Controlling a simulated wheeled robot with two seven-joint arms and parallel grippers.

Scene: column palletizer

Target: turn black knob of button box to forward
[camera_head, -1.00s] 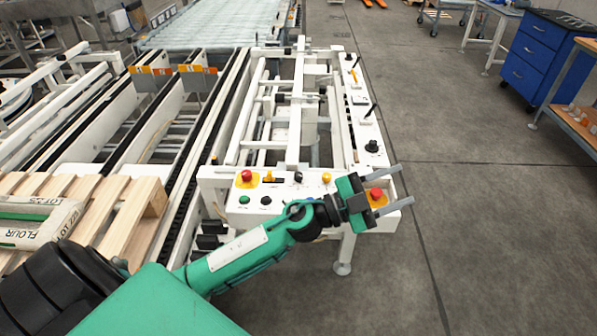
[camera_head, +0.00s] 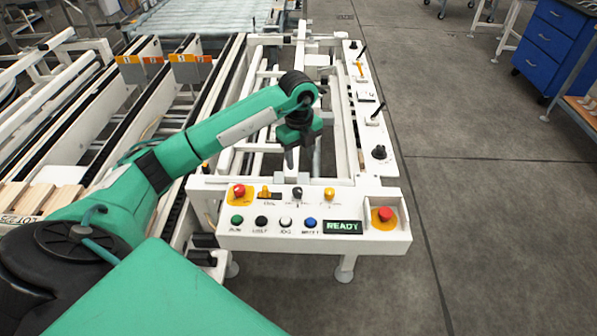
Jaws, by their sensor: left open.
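The white button box (camera_head: 270,238) spans the front of the machine frame. A black knob (camera_head: 297,193) stands in its back row, between an orange switch (camera_head: 265,192) and a yellow knob (camera_head: 329,194). Another, larger black knob (camera_head: 379,152) sits on the right side rail. My left gripper (camera_head: 301,164) hangs fingers down in the picture just above the back-row black knob. It is open and holds nothing, and looks apart from the knob. The knob's exact pointing direction is too small to tell. My right gripper is not in view.
Red emergency buttons sit at the box's left (camera_head: 238,191) and right (camera_head: 384,215). A front row has green (camera_head: 237,219), black, white and blue buttons beside a READY display (camera_head: 342,227). Levers rise along the right rail.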

